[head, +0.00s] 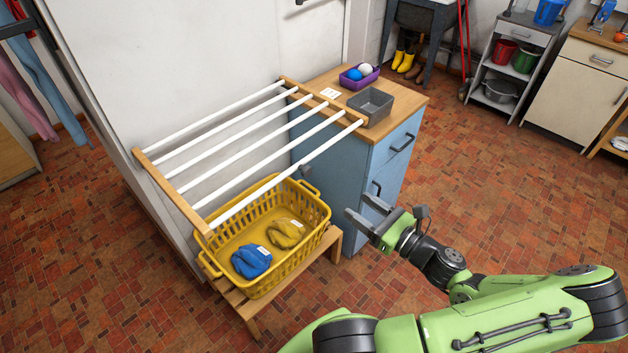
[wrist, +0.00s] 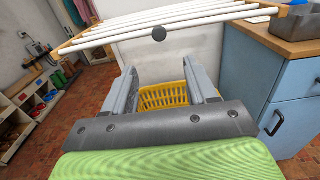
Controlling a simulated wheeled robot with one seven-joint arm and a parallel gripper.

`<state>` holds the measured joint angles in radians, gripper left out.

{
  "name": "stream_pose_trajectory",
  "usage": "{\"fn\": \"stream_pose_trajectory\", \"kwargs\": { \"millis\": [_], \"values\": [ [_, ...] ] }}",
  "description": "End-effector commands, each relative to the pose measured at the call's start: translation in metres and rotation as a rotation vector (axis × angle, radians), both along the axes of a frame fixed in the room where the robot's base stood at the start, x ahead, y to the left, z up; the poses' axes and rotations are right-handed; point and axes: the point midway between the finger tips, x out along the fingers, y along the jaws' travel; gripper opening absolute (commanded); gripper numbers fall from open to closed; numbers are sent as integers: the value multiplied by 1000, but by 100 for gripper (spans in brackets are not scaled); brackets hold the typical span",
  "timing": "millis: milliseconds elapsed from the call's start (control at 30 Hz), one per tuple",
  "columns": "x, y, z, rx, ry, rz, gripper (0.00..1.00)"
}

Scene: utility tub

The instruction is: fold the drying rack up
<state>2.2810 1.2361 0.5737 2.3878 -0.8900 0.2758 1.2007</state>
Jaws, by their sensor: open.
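The drying rack (head: 172,191) is fixed at the white wall and stands folded out, about level, with several white bars between two wooden side arms. A round dark knob (head: 305,170) sits at its front bar; the knob also shows in the wrist view (wrist: 159,34), above and beyond my fingers. My gripper (head: 361,207) is open and empty, to the right of the rack's front edge and apart from it. In the wrist view my gripper (wrist: 160,68) has its two fingers spread, with nothing between them but the background.
A yellow basket (head: 293,265) with blue and yellow cloths stands on a low wooden stand under the rack. A blue cabinet (head: 335,178) adjoins the rack's right side, bearing a grey bin (head: 370,106) and a purple tray (head: 359,80). The tiled floor in front is clear.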

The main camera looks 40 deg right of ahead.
Motion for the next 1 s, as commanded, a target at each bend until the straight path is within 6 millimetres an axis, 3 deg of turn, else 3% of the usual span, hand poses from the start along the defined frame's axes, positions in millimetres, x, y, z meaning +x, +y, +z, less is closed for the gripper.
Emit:
{"fn": "stream_pose_trajectory", "kwargs": {
  "millis": [600, 733, 1000],
  "values": [
    [139, 7, 0, -5, 4, 11, 57],
    [152, 7, 0, -5, 6, 9, 57],
    [154, 6, 0, -4, 6, 8, 57]
  ]
}}
